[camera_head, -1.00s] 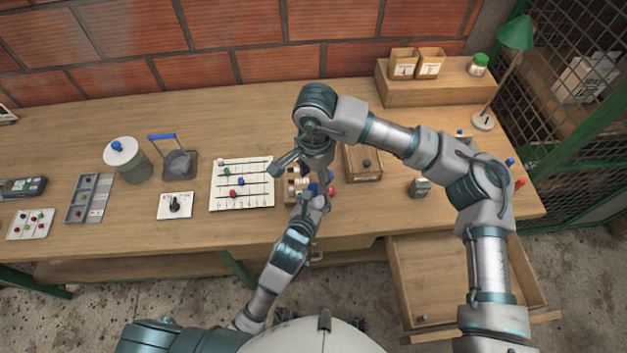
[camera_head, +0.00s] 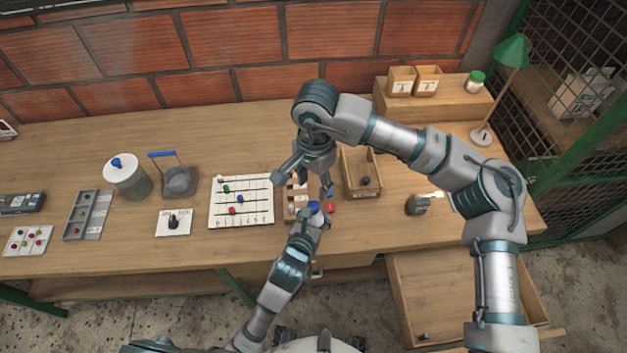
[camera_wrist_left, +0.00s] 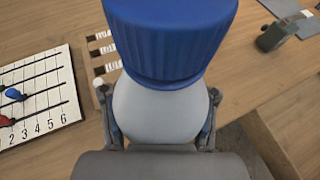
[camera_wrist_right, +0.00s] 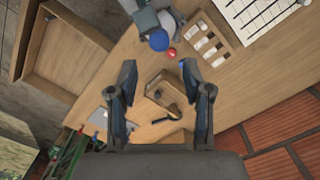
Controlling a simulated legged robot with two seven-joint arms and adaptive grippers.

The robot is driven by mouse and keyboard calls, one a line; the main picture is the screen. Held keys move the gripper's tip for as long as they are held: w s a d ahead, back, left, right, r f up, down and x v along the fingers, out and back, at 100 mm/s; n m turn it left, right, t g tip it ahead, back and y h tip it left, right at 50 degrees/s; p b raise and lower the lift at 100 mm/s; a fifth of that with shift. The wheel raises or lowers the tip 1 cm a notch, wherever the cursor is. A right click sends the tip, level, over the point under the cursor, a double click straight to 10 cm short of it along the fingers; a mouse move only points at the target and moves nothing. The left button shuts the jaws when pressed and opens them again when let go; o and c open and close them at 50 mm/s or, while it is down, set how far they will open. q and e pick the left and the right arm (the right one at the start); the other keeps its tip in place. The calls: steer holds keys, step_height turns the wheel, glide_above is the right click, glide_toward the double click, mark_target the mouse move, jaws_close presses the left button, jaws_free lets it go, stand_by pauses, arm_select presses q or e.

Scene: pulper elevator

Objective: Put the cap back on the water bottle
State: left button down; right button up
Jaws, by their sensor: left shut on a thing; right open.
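The water bottle (camera_wrist_left: 150,112) is pale, and my left gripper (camera_wrist_left: 160,135) is shut around its body. The blue cap (camera_wrist_left: 170,40) sits on top of the bottle, in line with it. In the head view the blue cap (camera_head: 314,207) shows just above my left gripper (camera_head: 308,221), and the bottle body is mostly hidden. My right gripper (camera_head: 304,183) is open and empty, beyond the cap and apart from it.
A wooden rack (camera_wrist_right: 210,42) and a small red object (camera_wrist_right: 171,52) are close to the bottle. A numbered board with coloured beads (camera_head: 241,201) lies left, an open wooden box (camera_head: 361,188) right. A drawer (camera_head: 455,290) stands open at the table's front.

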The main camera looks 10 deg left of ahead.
mark_target(313, 204)
steer(key=f, duration=0.7)
steer(key=shift+s+f, duration=0.2)
steer(key=shift+f, duration=0.15)
jaws_close()
steer(key=shift+m, duration=1.6)
steer(key=shift+a, duration=0.1)
steer(key=shift+o, duration=0.3)
jaws_free()
